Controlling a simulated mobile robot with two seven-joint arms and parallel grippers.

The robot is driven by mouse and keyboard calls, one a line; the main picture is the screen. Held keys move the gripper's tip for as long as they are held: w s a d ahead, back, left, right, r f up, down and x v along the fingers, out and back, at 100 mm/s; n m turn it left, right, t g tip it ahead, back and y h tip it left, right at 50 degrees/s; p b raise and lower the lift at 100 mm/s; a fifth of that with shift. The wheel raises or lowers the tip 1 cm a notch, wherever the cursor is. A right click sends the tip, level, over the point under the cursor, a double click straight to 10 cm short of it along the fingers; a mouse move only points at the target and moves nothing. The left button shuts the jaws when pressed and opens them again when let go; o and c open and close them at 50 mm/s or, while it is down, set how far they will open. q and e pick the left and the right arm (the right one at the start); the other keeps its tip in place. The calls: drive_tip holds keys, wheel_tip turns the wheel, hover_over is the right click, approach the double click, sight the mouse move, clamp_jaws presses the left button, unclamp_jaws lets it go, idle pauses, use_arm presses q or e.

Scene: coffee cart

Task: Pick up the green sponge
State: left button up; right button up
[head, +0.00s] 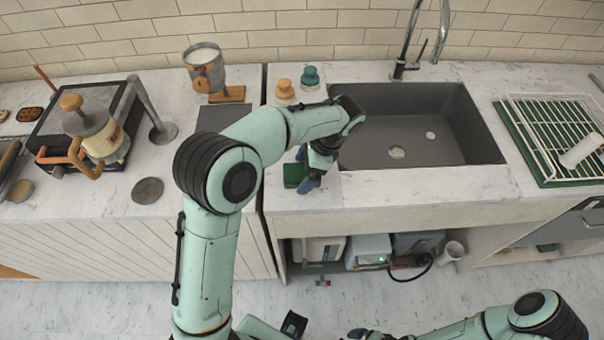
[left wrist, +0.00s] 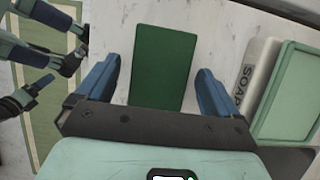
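The green sponge (head: 293,176) lies flat on the pale marble counter, left of the sink. In the left wrist view the dark green sponge (left wrist: 162,68) shows between two blue fingertips, with a gap on each side. My left gripper (left wrist: 157,85) is open, pointing down over the sponge. In the head view my left gripper (head: 310,178) and forearm hide part of the sponge's surroundings. My right gripper (head: 368,334) is only partly visible at the bottom edge of the head view, away from the counter; its finger opening is unclear.
A white item marked SOAP (left wrist: 258,75) and a light green tray (left wrist: 293,95) stand right of the sponge in the left wrist view. The grey sink (head: 415,125) opens to the right. Two knobbed tools (head: 297,82) stand behind. The counter's front edge is close.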

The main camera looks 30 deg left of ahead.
use_arm(q)
drive_tip(key=c, duration=1)
drive_tip(key=shift+r, duration=0.15)
use_arm(e)
drive_tip(key=shift+f, duration=0.1)
use_arm(q)
wheel_tip(320, 180, up, 20)
drive_tip(key=p, duration=0.4)
drive_tip(key=shift+r, duration=0.15)
use_arm(e)
drive_tip(key=w+r, duration=0.4)
drive_tip(key=r, duration=0.1)
drive_tip(key=shift+r, duration=0.25)
drive_tip(key=shift+s, duration=0.1)
